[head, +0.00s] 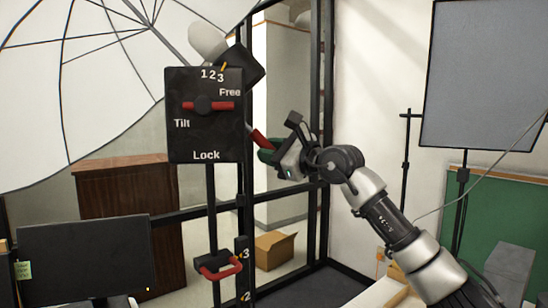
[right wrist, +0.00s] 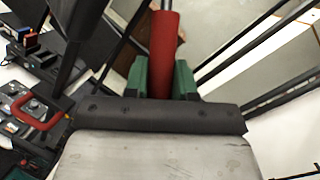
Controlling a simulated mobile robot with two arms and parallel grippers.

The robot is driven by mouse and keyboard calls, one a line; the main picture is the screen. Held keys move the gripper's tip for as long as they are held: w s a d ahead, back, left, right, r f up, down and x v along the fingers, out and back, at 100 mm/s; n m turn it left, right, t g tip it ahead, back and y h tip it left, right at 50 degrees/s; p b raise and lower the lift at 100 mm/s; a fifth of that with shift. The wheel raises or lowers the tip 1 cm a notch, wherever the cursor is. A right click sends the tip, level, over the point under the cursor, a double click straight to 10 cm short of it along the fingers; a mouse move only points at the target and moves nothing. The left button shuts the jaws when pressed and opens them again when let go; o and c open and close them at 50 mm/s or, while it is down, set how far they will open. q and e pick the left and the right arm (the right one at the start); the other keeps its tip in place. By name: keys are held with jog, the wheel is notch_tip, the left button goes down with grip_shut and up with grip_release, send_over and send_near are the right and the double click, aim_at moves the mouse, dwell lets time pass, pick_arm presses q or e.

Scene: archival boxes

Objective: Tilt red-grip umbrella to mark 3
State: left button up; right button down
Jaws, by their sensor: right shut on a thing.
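The white umbrella (head: 95,75) spreads across the upper left of the head view. Its red grip (head: 259,138) shows just right of the black tilt panel; in the right wrist view the grip (right wrist: 164,40) runs up between my green fingers. My right gripper (head: 268,151) is shut on this grip, also in the right wrist view (right wrist: 164,78). The panel (head: 185,140) reads 1, 2, 3, Free, Tilt and Lock. A yellow pointer (head: 223,67) is by the 3. The red clamp knob (head: 208,105) lies horizontal. My left gripper is out of view.
A lower red handle (head: 218,268) sits on the stand beside a numbered scale (head: 242,270). A monitor (head: 85,255) is at lower left, a wooden cabinet (head: 125,210) behind it. A cardboard box (head: 275,250) and a grey softbox (head: 485,75) stand farther off.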

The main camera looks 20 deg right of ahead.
jog(key=shift+a+f+m+t+b, duration=0.3)
jog(key=shift+a+f+m+b, duration=0.1)
jog(key=shift+f+b, duration=0.2)
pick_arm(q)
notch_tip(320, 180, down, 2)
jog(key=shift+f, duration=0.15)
pick_arm(e)
jog(key=shift+r, duration=0.1)
jog(key=c, duration=0.9)
grip_release()
jog(key=shift+w, duration=0.1)
